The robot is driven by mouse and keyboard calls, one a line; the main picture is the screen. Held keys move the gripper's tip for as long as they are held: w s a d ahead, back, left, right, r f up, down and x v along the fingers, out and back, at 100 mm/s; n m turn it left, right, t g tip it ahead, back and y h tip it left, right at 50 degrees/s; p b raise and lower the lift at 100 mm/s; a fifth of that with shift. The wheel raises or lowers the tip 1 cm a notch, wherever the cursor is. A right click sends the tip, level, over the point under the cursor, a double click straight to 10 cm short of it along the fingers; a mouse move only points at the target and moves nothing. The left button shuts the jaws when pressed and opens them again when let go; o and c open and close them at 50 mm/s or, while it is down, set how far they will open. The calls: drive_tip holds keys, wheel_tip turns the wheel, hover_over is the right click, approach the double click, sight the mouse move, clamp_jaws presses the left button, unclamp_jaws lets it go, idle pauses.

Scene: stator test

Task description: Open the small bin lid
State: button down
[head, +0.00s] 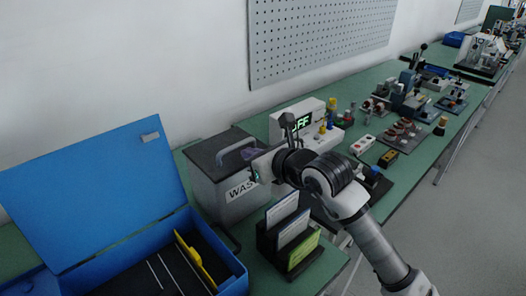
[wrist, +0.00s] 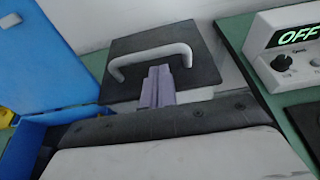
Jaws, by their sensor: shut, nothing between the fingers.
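The small bin (head: 236,207) is a grey box with partly hidden lettering that reads "WAS", standing on the green bench. Its dark lid (head: 204,152) appears closed on top, with a light grey handle (head: 234,149). In the wrist view the lid (wrist: 205,72) and the arched handle (wrist: 150,52) show ahead of my gripper. My gripper (wrist: 158,72) is shut and empty, its purple fingers together. The fingertips overlap the open loop of the handle in the picture; I cannot tell if they touch it. In the head view my wrist hides part of the bin's right side.
An open blue case (head: 95,200) stands left of the bin. A rack of cards (head: 290,235) stands in front. A white unit with an "OFF" display (head: 297,118) is behind to the right. Several tools and parts fill the bench further right. A pegboard (head: 315,40) hangs on the wall.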

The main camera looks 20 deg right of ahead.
sight(248, 142)
drive_tip(key=shift+w+a+f, duration=0.1)
drive_tip(key=shift+w+a, duration=0.05)
drive_tip(key=shift+w, duration=0.15)
idle(0.4)
drive_tip(key=shift+w+r+g+b, duration=0.1)
drive_tip(key=shift+r+g+b, duration=0.25)
drive_tip(key=shift+r, duration=0.2)
drive_tip(key=shift+w+a+r+g+h+b, duration=0.1)
drive_tip(key=shift+w+r+g+h+b, duration=0.1)
drive_tip(key=shift+r+g+b, duration=0.2)
drive_tip(key=shift+w+a+r+g+h+b, duration=0.15)
drive_tip(key=shift+r+g+h, duration=0.1)
drive_tip(key=shift+r, duration=0.25)
drive_tip(key=w+a+r+g+h+p, duration=0.2)
drive_tip(key=w+r+g+p, duration=0.35)
drive_tip(key=r, duration=0.25)
drive_tip(key=w+a+p, duration=0.1)
drive_tip(key=w+a, duration=0.4)
drive_tip(key=w, duration=0.7)
drive_tip(key=shift+w+r+g+p, duration=0.25)
drive_tip(key=shift+r+g+p, duration=0.1)
drive_tip(key=shift+r, duration=0.05)
drive_tip(key=shift+a, duration=0.1)
